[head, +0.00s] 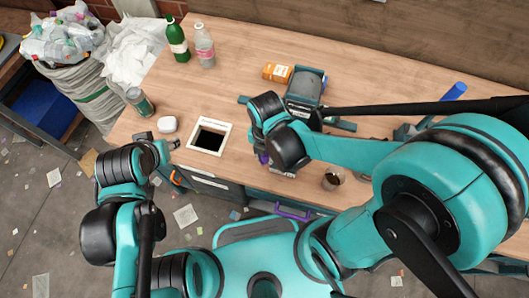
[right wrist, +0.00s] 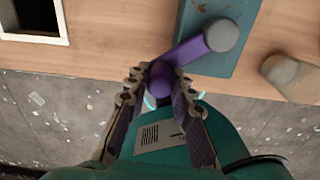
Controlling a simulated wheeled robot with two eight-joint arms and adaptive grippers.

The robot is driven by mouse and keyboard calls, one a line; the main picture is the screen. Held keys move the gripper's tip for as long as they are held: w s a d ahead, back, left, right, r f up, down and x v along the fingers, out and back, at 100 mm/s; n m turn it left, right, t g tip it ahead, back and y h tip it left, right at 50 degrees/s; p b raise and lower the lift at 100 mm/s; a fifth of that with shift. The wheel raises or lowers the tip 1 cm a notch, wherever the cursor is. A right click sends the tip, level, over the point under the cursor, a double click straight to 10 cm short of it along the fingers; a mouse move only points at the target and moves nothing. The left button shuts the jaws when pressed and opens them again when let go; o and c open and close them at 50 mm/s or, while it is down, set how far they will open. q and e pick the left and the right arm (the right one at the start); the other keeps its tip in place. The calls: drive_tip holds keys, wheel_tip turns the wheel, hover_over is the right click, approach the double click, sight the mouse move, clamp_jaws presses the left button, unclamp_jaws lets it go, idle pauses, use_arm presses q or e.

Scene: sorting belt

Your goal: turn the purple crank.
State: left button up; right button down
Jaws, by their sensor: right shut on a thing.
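The purple crank (right wrist: 188,52) shows in the right wrist view, with a purple arm running from a grey round hub down to a rounded purple knob. The hub sits over a blue-grey plate. My right gripper (right wrist: 155,85) is shut on the knob, one finger on each side of it. In the head view my right gripper (head: 264,150) is over the front part of the table, and only a bit of purple shows beside it. My left gripper (head: 160,142) is at the table's front left edge, its fingers apart and empty, away from the crank.
A square white-framed hole (head: 228,128) lies left of the right gripper. A cup (head: 333,178) stands to its right. A purple handle (head: 293,212) is below the front edge.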

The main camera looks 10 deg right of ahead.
drive_tip(key=c, duration=1.3)
unclamp_jaws()
drive_tip(key=shift+r, duration=0.1)
wheel_tip(320, 180, up, 12)
drive_tip(key=shift+d, duration=0.1)
drive_tip(key=w+d+m+t+b, duration=0.1)
drive_tip(key=d+m+t, duration=0.2)
drive_tip(key=m, duration=1.1)
drive_tip(key=w+d+m+t+b, duration=0.1)
drive_tip(key=d+m+t, duration=0.3)
drive_tip(key=m, duration=1.1)
drive_tip(key=d+f, duration=0.1)
drive_tip(key=d, duration=0.1)
drive_tip(key=shift+w+d, duration=0.25)
drive_tip(key=shift+d, duration=0.1)
